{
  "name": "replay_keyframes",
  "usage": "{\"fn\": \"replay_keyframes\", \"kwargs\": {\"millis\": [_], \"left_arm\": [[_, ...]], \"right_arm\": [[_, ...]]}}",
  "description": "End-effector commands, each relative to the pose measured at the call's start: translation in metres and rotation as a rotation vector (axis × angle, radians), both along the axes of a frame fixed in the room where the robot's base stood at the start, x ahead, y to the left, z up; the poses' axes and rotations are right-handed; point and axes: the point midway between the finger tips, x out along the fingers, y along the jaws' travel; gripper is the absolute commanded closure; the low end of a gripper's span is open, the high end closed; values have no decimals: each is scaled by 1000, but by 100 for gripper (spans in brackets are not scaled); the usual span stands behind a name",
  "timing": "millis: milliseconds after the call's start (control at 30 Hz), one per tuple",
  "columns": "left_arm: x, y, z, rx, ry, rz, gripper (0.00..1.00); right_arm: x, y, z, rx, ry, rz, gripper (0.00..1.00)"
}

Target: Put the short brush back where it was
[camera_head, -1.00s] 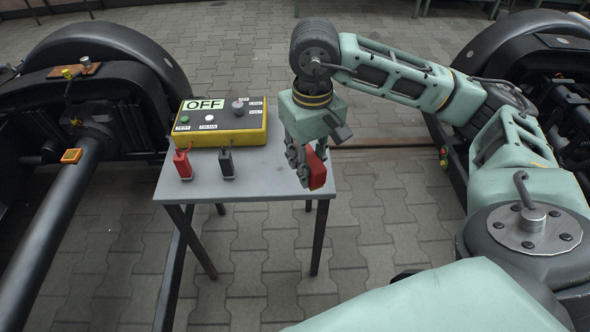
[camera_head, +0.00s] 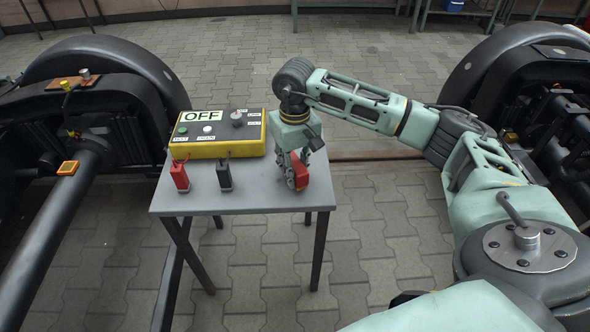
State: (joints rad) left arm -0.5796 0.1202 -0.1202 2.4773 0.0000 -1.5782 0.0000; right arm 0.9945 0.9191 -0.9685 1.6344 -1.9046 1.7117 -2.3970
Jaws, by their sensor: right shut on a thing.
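My right gripper (camera_head: 294,172) is shut on a red block-shaped thing (camera_head: 303,170). I cannot tell from its shape whether this is the short brush. Gripper and red thing are at the right part of the grey table (camera_head: 265,195), pointing down. Whether the red thing touches the tabletop cannot be told. The fingers hide part of it. No other thing can be made out clearly as the short brush. My left gripper is not in view.
A yellow tester box (camera_head: 220,149) reading OFF stands at the table's back. A red clamp (camera_head: 180,177) and a black clamp (camera_head: 224,176) stand in front of it. A bogie axle with an orange square (camera_head: 68,168) is at left; another wheel (camera_head: 490,75) is at right.

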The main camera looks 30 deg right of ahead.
Motion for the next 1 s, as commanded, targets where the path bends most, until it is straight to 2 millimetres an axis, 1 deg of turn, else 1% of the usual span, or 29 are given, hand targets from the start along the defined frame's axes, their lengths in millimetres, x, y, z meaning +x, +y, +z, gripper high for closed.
{"fn": "replay_keyframes", "kwargs": {"millis": [33, 267, 400, 433, 600, 633, 900, 1000], "left_arm": [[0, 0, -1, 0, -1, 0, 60], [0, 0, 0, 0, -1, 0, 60], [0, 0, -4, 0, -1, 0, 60], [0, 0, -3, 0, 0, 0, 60], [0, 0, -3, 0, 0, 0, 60], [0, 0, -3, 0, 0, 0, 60], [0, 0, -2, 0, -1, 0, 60], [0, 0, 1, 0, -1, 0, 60]], "right_arm": [[0, 0, -6, 0, 0, 0, 98], [0, 0, -5, 0, -2, 0, 98], [0, 0, -10, 0, -2, -1, 98], [0, 0, -9, 0, -2, -1, 72], [0, 0, -9, 0, -1, -1, 57], [0, 0, -9, 0, -1, -1, 55], [0, 0, -8, 0, -1, -1, 55], [0, 0, -4, 0, -1, -1, 55]]}}
